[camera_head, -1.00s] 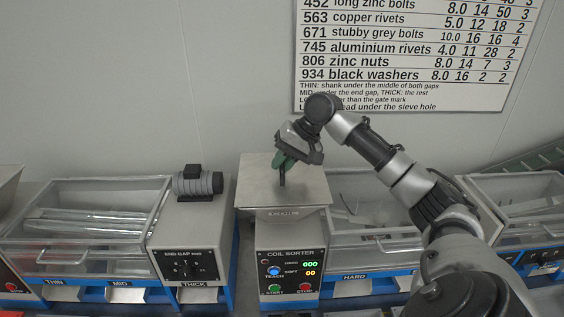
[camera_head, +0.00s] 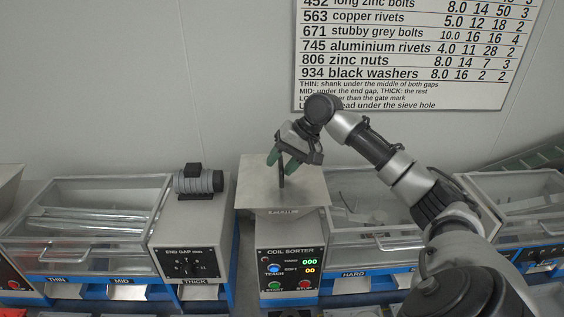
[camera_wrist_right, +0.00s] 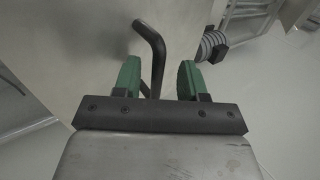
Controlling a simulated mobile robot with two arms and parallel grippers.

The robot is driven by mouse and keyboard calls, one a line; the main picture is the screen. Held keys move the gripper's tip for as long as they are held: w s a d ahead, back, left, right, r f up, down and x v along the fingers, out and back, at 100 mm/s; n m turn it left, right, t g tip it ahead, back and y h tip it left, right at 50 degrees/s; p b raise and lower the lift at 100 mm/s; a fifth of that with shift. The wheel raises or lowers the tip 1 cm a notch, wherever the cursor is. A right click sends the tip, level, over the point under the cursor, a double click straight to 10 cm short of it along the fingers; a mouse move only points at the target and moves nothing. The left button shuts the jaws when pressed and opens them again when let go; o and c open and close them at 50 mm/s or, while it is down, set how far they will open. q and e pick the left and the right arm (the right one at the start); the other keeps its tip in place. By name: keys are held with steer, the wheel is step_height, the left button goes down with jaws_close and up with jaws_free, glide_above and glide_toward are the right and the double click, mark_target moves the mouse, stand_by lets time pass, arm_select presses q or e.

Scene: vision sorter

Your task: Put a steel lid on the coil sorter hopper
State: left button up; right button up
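The steel lid (camera_head: 255,196), a flat square plate, lies on top of the coil sorter hopper above the coil sorter's control box (camera_head: 287,262). It covers the hopper mouth, so the inside is hidden. A dark bent handle (camera_head: 281,173) stands up from the lid. My right gripper (camera_head: 284,162) is just above the lid at the handle. In the right wrist view its green fingers (camera_wrist_right: 158,82) are apart, with the lid's handle (camera_wrist_right: 153,50) between them and a gap on both sides. My left gripper is not in view.
A clear-covered end gap sorter (camera_head: 95,215) stands to the left, with a grey motor (camera_head: 198,180) on its housing. Another clear-covered bin (camera_head: 370,215) is right of the hopper, partly behind my right arm. A chart (camera_head: 420,50) hangs on the wall.

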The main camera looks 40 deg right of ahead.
steer(key=shift+d+r, duration=0.15)
steer(key=shift+r, duration=0.05)
steer(key=b+v, duration=0.2)
steer(key=v, duration=0.8)
steer(key=shift+r, duration=0.15)
steer(key=shift+s, duration=0.15)
